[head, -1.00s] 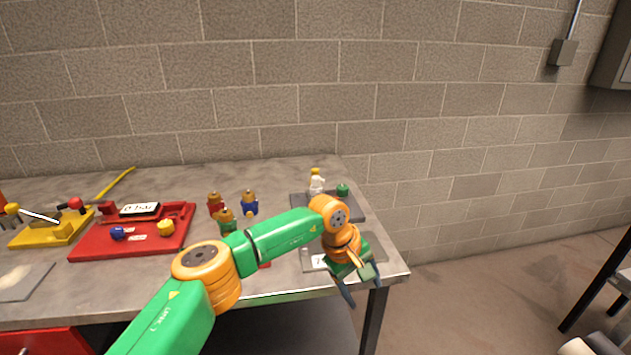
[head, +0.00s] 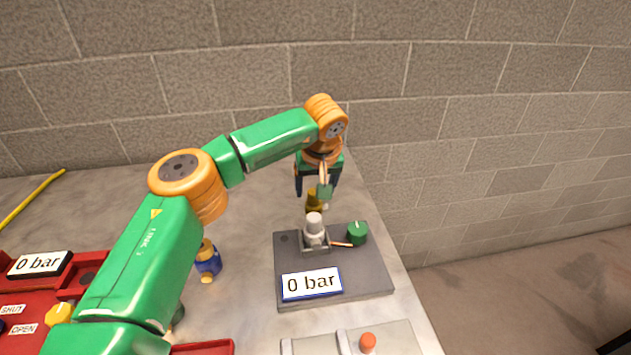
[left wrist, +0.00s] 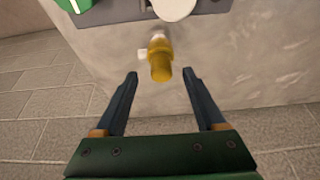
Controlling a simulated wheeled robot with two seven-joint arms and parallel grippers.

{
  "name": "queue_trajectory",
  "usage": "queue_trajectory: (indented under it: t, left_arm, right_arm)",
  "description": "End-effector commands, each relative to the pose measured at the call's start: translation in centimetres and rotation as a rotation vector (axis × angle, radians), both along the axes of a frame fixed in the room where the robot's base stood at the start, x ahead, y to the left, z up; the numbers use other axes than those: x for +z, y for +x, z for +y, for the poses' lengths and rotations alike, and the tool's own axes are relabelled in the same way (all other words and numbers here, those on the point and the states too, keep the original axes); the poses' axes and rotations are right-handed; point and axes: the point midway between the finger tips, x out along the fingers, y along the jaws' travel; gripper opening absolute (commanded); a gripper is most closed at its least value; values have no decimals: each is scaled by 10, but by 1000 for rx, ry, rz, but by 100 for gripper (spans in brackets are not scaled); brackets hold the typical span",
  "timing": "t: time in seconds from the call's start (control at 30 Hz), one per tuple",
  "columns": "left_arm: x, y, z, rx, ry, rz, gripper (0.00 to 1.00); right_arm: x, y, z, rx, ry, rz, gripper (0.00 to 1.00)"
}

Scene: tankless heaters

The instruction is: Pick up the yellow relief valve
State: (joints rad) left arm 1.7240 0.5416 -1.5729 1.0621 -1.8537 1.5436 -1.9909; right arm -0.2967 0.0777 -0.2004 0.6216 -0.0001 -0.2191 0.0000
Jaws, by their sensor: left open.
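The yellow relief valve (head: 314,201) shows in the head view just behind a white cylinder (head: 314,227) on a dark grey board. In the left wrist view the valve (left wrist: 160,61) has a small white part at its side and sits just beyond the fingertips, roughly midway between them. My left gripper (head: 317,190) points down above the valve. It is open, with its two fingers (left wrist: 159,76) spread and nothing between them touching the valve. The valve's lower end is hidden. My right gripper is not in view.
The dark grey board (head: 350,280) carries a green knob (head: 357,232) and a "0 bar" sign (head: 311,284). A red panel (head: 30,305) lies at the left. The table's right edge is close to the board.

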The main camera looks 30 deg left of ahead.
Motion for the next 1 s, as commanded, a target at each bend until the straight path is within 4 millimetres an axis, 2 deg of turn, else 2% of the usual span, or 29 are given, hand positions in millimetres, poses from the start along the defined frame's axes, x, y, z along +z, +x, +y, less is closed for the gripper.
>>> queue_trajectory:
  t: [0.17, 0.37, 0.5, 0.73, 0.77, 1.0]
  left_arm:
    - [-8, 3, 3, 2, 1, 3, 72]
    - [-38, 16, 14, 3, 0, 5, 72]
    - [-60, 23, 19, 1, 0, 1, 72]
    - [-64, 24, 20, 0, 1, -1, 72]
    - [-64, 24, 20, 0, 1, -1, 66]
    - [-64, 24, 20, 1, 0, -1, 2]
  right_arm:
    - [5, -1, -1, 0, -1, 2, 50]
    - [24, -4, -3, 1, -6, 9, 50]
    - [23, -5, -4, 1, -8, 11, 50]
    - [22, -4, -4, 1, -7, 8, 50]
    - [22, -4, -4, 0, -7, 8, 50]
    - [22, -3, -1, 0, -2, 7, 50]
